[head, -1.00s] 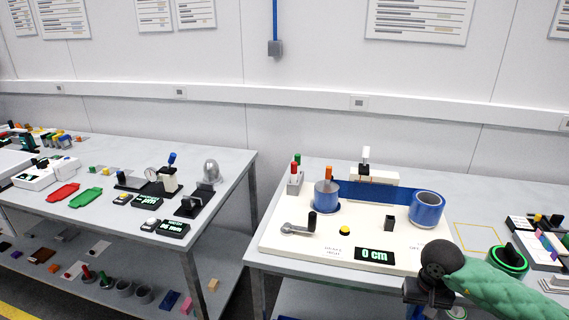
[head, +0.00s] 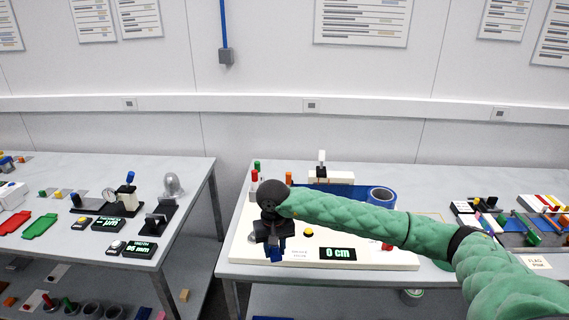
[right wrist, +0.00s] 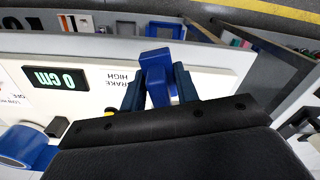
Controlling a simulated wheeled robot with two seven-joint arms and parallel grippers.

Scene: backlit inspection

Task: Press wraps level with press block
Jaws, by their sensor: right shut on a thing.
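The press block (right wrist: 156,66) is a blue block between the two fingers of my right gripper (right wrist: 160,88) in the right wrist view. In the head view my right gripper (head: 274,246) is over the left part of the white winding board (head: 385,258), with the blue block (head: 275,254) below it. The blue spool (head: 382,194) stands at the board's right, and a blue strip (head: 350,190) runs left from it. The left spool is hidden behind my right gripper and arm, so its wraps cannot be seen. The display (head: 338,254) reads 0 cm. My left gripper is not in view.
A yellow button (head: 308,232) is just right of my gripper. A gap separates this table from the left table (head: 190,190) with gauges. My right arm crosses above the board.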

